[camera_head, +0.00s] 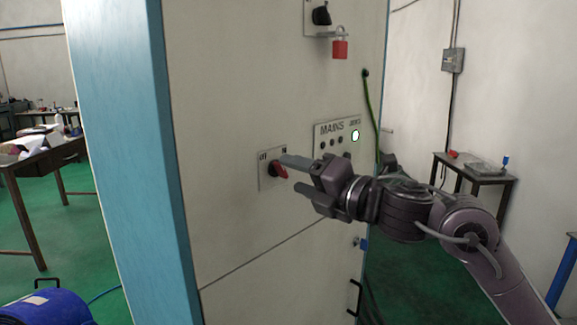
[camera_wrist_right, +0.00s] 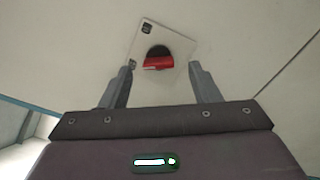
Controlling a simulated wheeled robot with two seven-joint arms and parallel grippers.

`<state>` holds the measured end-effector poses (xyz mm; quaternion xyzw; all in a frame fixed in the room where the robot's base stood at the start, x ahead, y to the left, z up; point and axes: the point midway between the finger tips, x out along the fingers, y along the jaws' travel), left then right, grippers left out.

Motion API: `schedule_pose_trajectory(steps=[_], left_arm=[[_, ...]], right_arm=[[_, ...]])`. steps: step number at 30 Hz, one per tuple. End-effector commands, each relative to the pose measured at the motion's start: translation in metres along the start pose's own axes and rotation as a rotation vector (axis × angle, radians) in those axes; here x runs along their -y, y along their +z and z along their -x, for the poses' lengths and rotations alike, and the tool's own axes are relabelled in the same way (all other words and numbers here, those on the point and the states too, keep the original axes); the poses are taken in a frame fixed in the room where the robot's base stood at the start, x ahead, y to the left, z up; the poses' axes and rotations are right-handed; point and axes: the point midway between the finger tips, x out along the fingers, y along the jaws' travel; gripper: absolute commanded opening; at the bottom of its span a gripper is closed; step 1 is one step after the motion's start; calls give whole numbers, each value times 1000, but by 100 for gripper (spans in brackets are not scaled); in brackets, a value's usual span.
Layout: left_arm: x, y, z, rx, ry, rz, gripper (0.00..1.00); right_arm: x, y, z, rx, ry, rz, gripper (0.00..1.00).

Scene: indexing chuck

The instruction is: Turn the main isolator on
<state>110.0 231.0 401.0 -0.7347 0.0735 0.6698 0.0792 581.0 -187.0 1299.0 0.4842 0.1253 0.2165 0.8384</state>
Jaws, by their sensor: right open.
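A red rotary handle (camera_head: 281,171) on a dark round base sits on a pale plate (camera_head: 264,182) on the cabinet front. My right gripper (camera_head: 290,174) is open at this handle, its two fingers pointing at the plate, one higher and one lower. In the right wrist view the red handle (camera_wrist_right: 158,63) shows beyond and between the open fingertips (camera_wrist_right: 162,72); I see no contact. A MAINS panel (camera_head: 337,136) with dark round parts and one lit white lamp is right of the handle. My left gripper is not in view.
Above, a black switch (camera_head: 320,15) carries a red padlock (camera_head: 340,49). A green cable (camera_head: 368,110) hangs along the cabinet's right side. The cabinet (camera_head: 230,90) has a blue edge at left. Tables stand left (camera_head: 45,160) and right (camera_head: 480,176), with green floor between.

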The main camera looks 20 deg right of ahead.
Motion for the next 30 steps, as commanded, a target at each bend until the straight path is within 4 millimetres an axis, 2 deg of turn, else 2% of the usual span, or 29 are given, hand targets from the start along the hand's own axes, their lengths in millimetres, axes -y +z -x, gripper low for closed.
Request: schedule_pose_trajectory(steps=[1,6,16,26,27,30], left_arm=[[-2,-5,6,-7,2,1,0],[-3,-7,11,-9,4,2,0],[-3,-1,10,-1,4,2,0],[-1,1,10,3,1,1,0],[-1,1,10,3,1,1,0],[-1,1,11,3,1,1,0]], right_arm=[[-3,1,-8,-1,1,-4,56],[-1,1,-25,0,0,-3,56],[1,0,-30,0,-1,-1,56],[1,0,-30,0,-1,-1,14],[1,0,-30,0,-1,-1,12],[1,0,-30,0,-1,-4,12]])
